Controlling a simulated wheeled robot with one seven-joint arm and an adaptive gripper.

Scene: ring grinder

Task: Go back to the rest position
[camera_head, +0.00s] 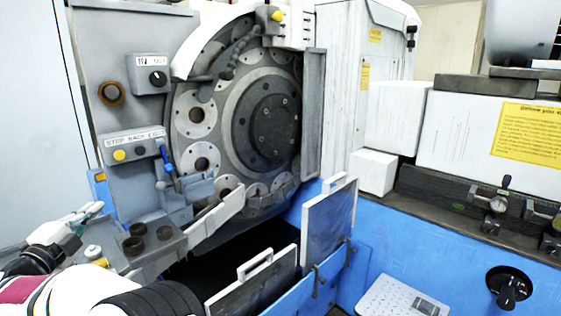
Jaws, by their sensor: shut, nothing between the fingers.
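My gripper (88,213) is at the lower left of the head view, at the end of my white and dark arm. Its fingers point up and to the right, towards the grey machine front. It is small in the picture and looks shut, with nothing seen between the fingers. It is left of the small grey block with dark round holes (150,240). My arm fills the lower left corner and hides what lies behind it.
The ring grinder's round disc (262,125) stands open at the centre. A control box with buttons (135,146) and a blue-handled lever (167,160) are left of it. Grey panels with handles (328,228) stand in front. A blue cabinet wall (445,255) is at right.

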